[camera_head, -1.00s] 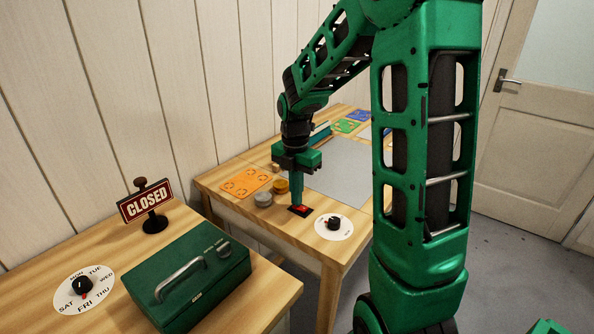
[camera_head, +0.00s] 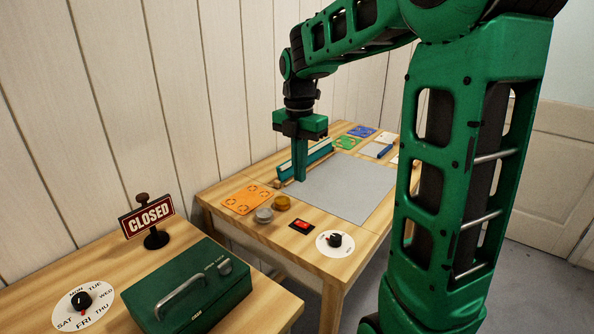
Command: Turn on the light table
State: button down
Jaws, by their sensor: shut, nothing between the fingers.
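The light table's flat grey panel (camera_head: 345,190) lies on the wooden table; it looks plain grey, with no clear glow. A small red rocker switch (camera_head: 302,226) in a black plate sits at the table's near edge, uncovered. Its on or off position is too small to tell. A white dial with a black knob (camera_head: 335,241) is to its right. My gripper (camera_head: 300,178) is shut and empty, pointing down above the panel's left part, apart from the switch and farther back than it.
An orange card (camera_head: 249,199), a silver tin (camera_head: 264,214) and a gold tin (camera_head: 282,203) lie left of the panel. A teal rail-like object (camera_head: 318,155) is behind my gripper. A nearer table holds a green box (camera_head: 190,285), a day dial (camera_head: 82,305) and a CLOSED sign (camera_head: 147,216).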

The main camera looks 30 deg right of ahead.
aim_at(306, 225)
jog(key=shift+r+g, duration=0.1)
jog(key=shift+g, duration=0.5)
jog(key=shift+d, duration=0.1)
jog(key=f, duration=0.4)
jog(key=s+f, duration=0.1)
jog(key=f, duration=0.9)
jog(key=shift+s+d, duration=0.25)
jog(key=shift+s, duration=0.1)
